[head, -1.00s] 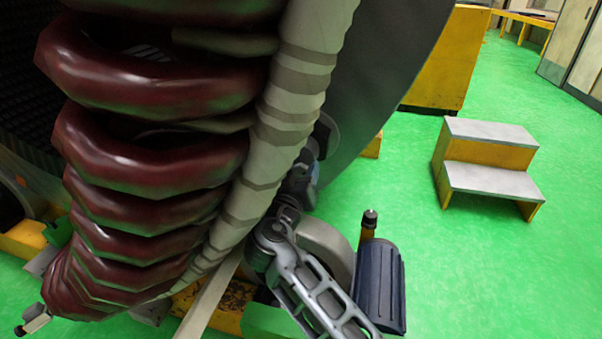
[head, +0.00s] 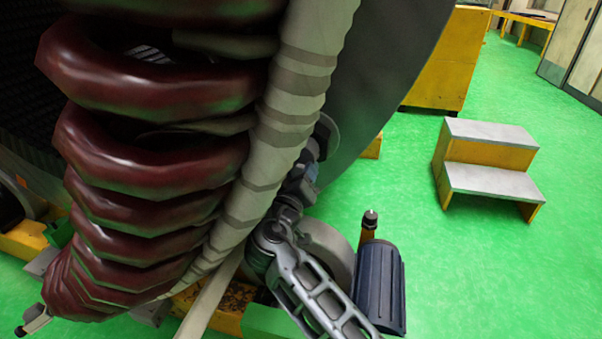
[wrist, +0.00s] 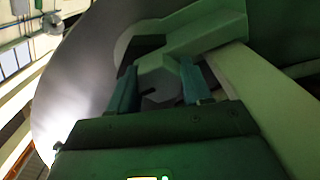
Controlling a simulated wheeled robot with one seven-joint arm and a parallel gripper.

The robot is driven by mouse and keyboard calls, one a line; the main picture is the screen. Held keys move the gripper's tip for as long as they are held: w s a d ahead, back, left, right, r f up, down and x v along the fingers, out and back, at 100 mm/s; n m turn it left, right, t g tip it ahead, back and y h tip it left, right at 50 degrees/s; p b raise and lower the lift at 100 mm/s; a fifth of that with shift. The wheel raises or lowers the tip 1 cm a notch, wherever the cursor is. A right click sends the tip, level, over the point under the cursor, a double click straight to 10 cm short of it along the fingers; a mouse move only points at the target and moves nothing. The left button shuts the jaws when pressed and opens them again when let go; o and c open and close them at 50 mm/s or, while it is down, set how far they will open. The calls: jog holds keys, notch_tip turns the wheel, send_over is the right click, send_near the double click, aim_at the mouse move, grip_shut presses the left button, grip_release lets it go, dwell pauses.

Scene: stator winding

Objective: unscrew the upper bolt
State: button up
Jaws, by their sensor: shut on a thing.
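In the wrist view, my gripper (wrist: 158,88) has its two dark fingers closed around the sides of a grey angular piece, which looks like the bolt (wrist: 160,92). The bolt sits in shadow against the large grey disc-like surface, and its shape is only partly clear. A pale angular bracket (wrist: 205,35) reaches down to it from the upper right. In the head view, my arm rises behind the pale wrapped ring of the stator (head: 290,95), which hides my fingers and the bolt.
Dark red coils (head: 150,165) fill the left of the head view, close to my arm. A large grey curved plate (head: 385,70) stands behind them. A yellow step stool (head: 490,165) stands on the open green floor to the right, with a yellow cabinet (head: 445,60) beyond.

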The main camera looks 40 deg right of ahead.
jog(key=shift+w+a+r, duration=0.1)
jog(key=shift+w+r, duration=0.05)
jog(key=shift+r, duration=0.1)
jog(key=o, duration=1)
jog(key=shift+f, duration=0.15)
jog(key=shift+o, duration=0.2)
jog(key=v, duration=0.7)
jog(key=shift+s+a+b, duration=0.3)
jog(key=shift+s+f, duration=0.1)
